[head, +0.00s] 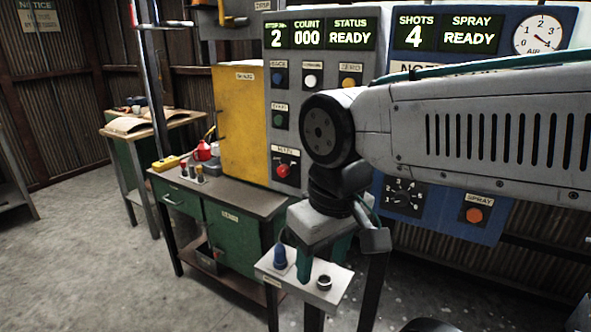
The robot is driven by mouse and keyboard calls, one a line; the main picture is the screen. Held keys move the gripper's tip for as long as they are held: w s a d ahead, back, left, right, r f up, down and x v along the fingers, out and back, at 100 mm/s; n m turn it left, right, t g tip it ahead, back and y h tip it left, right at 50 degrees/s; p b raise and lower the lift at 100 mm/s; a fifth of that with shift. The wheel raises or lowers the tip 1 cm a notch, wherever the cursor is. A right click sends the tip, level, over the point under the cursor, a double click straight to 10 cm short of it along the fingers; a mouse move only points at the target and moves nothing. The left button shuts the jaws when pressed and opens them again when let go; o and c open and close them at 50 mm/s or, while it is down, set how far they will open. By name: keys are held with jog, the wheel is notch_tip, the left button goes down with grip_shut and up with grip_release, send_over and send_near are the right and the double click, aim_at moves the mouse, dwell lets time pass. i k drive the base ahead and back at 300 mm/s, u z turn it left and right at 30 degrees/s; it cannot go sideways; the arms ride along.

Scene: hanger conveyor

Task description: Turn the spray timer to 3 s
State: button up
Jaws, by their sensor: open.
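A black dial with a pale numbered scale (403,197), which looks like the spray timer, is low on the blue panel (447,220) in the head view. Its digits and pointer are too small to read surely, and no name label for it shows. My gripper (325,228) hangs from the wrist to the left of the dial and nearer the camera, apart from it. The gripper is open, and I see nothing held in it.
An orange spray button (474,215) is right of the dial. The blue panel's display (444,32) reads shots 4, spray ready. A grey panel (291,75) with buttons is left. Below my gripper, a small shelf (327,296) holds a blue plug (280,257) and a dark ring (324,282).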

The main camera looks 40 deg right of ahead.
aim_at(401, 198)
jog(key=z, duration=1.15)
jog(key=k, duration=0.5)
jog(key=z, duration=3.2)
jog(key=k, duration=0.65)
jog(key=u, duration=1.65)
